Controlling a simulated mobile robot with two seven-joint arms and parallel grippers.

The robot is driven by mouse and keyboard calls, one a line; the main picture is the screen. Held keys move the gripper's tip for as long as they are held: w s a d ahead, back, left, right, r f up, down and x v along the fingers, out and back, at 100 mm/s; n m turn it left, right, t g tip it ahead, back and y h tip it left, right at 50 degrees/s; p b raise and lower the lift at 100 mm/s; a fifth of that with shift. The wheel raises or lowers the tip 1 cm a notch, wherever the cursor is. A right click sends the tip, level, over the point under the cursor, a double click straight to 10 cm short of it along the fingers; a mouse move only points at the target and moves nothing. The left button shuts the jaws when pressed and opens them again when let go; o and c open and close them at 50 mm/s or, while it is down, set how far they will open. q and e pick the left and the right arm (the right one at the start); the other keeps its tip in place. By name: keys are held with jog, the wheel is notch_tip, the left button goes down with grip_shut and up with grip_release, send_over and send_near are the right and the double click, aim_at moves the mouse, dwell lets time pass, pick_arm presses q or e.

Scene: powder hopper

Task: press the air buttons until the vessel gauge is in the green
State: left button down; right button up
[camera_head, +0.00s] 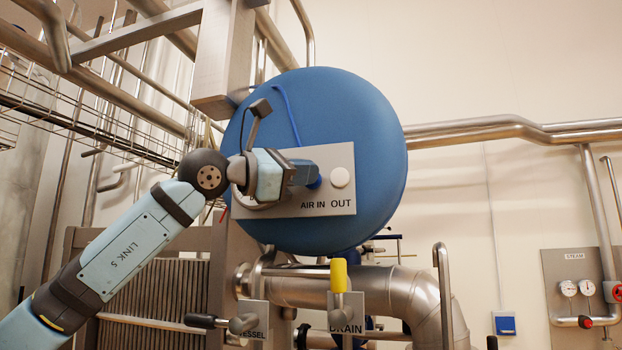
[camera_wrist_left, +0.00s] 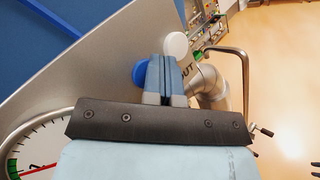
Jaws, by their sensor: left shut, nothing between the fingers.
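The panel (camera_head: 270,205) on the blue vessel (camera_head: 375,120) has a blue AIR IN button (camera_head: 316,184) and a white OUT button (camera_head: 340,177). My left gripper (camera_head: 310,174) is shut and empty, its fingertips in front of the AIR IN button and hiding much of it; I cannot tell whether they touch. In the left wrist view the shut fingers (camera_wrist_left: 166,62) lie beside the blue button (camera_wrist_left: 140,73) and below the white one (camera_wrist_left: 175,45). The vessel gauge (camera_wrist_left: 45,140) shows partly there, with a green band at its left; its reading is unclear. My right gripper is out of view.
Below the vessel are a thick steel pipe (camera_head: 300,287), a yellow-handled DRAIN valve (camera_head: 339,275) and a black-handled VESSEL valve (camera_head: 205,321). A STEAM panel (camera_head: 568,265) with small gauges is on the right wall. Metal framework and pipes crowd the left.

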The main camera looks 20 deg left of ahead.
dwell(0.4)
pick_arm(q)
jog(key=shift+s+f+b, duration=0.2)
jog(key=shift+s+b, duration=0.2)
jog(key=shift+b, duration=0.15)
jog(key=shift+s, duration=0.2)
jog(key=shift+s+r, duration=0.15)
jog(key=shift+r, duration=0.05)
jog(key=shift+f, duration=0.1)
jog(key=s+b, duration=0.3)
jog(key=s, duration=0.2)
jog(key=shift+a+b, duration=0.15)
jog(key=shift+b, duration=0.15)
